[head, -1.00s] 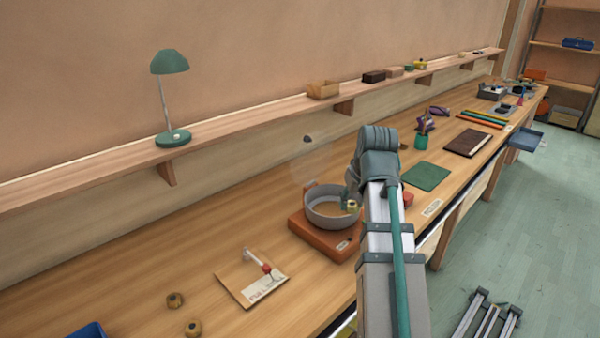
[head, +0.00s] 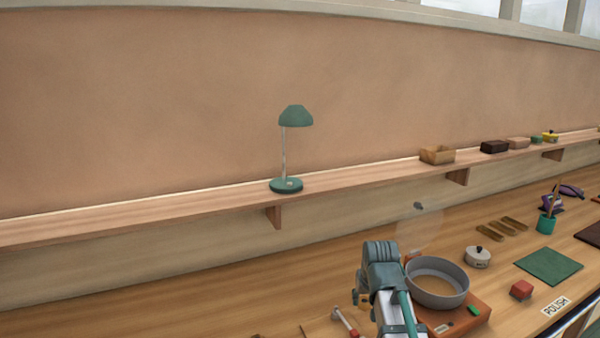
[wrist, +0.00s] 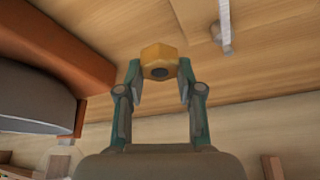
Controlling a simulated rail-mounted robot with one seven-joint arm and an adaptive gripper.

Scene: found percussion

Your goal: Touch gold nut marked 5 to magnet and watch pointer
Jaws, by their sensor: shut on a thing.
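My gripper (wrist: 159,82) is shut on a gold hexagonal nut (wrist: 158,58) with a dark round hole, in the wrist view; no mark can be read on it. In the head view my arm mostly hides the gripper and nut. The board (head: 318,328) with a pale rod (head: 342,318) and a red end lies at the bottom edge, just left of my arm and partly cut off. In the wrist view a pale rod (wrist: 223,28) stands apart from the nut, to its upper right. I cannot tell which part is the magnet or pointer.
A grey round pan (head: 437,302) on an orange base (head: 474,318) stands close right of my arm; the orange base (wrist: 75,40) also fills the wrist view's left. A lamp (head: 285,186) stands on the shelf.

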